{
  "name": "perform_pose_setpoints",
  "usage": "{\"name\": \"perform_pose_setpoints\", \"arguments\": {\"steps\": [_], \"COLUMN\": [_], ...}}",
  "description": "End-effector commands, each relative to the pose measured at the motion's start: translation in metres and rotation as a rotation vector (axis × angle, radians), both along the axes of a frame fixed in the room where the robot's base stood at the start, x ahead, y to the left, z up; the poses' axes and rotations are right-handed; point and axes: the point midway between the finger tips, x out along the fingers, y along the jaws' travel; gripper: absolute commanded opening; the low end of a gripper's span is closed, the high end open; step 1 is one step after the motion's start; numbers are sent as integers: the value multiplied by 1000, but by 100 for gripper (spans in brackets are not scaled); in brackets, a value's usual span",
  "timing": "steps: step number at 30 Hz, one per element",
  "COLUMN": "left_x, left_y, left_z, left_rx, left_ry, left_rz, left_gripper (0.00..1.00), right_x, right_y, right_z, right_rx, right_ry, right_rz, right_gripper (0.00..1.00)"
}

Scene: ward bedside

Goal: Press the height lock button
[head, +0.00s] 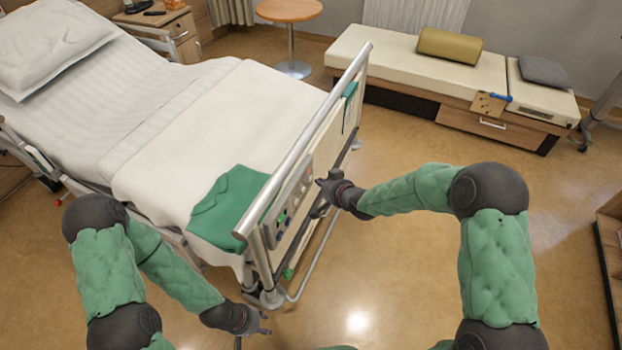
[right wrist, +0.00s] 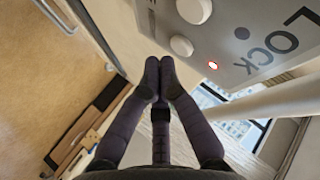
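The control panel (head: 288,208) is on the outer face of the bed's footboard, with small green marks on it. In the right wrist view the panel (right wrist: 235,50) shows large LOCK lettering, a grey dot and a small lamp (right wrist: 213,65) lit red. Two round white buttons, one nearer (right wrist: 181,45) and one farther (right wrist: 194,10), sit beside the lettering. My right gripper (head: 322,193) is at the panel, its fingers (right wrist: 159,66) together and empty, tips just short of the nearer button in the picture. Contact is unclear. My left gripper (head: 264,323) hangs low near the bed's foot corner; its opening is unclear.
A metal rail (head: 305,140) tops the footboard. A green folded cloth (head: 228,205) lies on the bed (head: 240,120). A bench (head: 420,75) with a yellow bolster (head: 449,46) stands at the back right. The floor right of the footboard is clear around my right arm.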

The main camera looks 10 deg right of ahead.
Motion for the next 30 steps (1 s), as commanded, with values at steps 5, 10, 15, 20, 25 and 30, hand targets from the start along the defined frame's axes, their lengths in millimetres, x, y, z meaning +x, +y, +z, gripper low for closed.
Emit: {"name": "perform_pose_setpoints", "arguments": {"steps": [5,10,15,20,25,30], "left_x": [0,0,0,0,0,0], "left_y": [0,0,0,0,0,0], "left_z": [0,0,4,8,13,15], "left_rx": [0,0,0,0,0,0], "left_ry": [0,0,0,0,0,0], "left_rz": [0,0,0,0,0,0], "left_gripper": [40,40,40,40,40,40], "right_x": [-1,-1,-7,-15,-23,-28], "right_y": [-1,-2,-11,-23,-34,-42], "right_z": [0,0,0,1,1,0], "right_rx": [1,1,1,0,0,0], "right_ry": [0,0,2,1,1,1], "right_rz": [-1,-1,-3,-2,-3,-1], "right_gripper": [0,0,0,0,0,0]}}
